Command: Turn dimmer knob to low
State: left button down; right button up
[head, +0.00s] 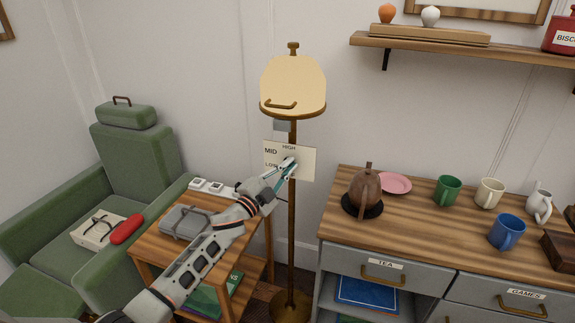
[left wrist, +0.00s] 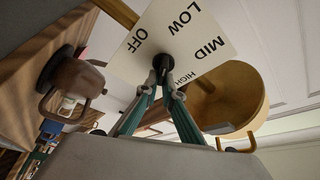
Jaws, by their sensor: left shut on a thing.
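A cream dimmer plate (head: 305,165) is at the standing lamp's pole, with the words MID, HIGH and LOW showing in the head view. In the left wrist view the plate (left wrist: 120,50) also shows OFF. A dark knob (left wrist: 162,63) sits on the plate, between the fingertips of my left gripper (left wrist: 163,76). My left gripper (head: 289,166) is shut on the knob and covers part of the plate. I cannot tell which word the knob points to. The lamp shade (head: 294,86) is above the plate. My right gripper is not in view.
A wooden side table (head: 158,246) with a grey case (head: 186,221) stands under my left arm. A green armchair (head: 135,150) is at the left. A sideboard (head: 420,228) with a brown teapot (head: 366,190) and several mugs stands at the right.

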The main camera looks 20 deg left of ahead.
pick_arm(q)
jog(key=shift+f, duration=0.1)
dwell(0.3)
jog(key=c, duration=2.2)
grip_release()
jog(key=v, duration=1.2)
jog(key=s+d+f+n+g+y, duration=0.1)
jog(key=s+f+n, duration=0.3)
jog(key=s+f, duration=0.5)
jog(key=s+d+f+n+g+y, duration=0.2)
jog(key=s+d+f+n+g, duration=0.1)
jog(key=s+f, duration=0.7)
jog(key=s+d+f+n+g+y, duration=0.2)
jog(key=s+f+n+g, duration=0.2)
jog(key=s+f, duration=0.5)
jog(key=shift+s+f+n, duration=0.1)
jog(key=shift+s+n, duration=0.2)
jog(key=shift+s, duration=0.85)
jog(key=shift+s+f+n, duration=0.1)
jog(key=shift+s+n, duration=0.2)
jog(key=shift+s, duration=0.85)
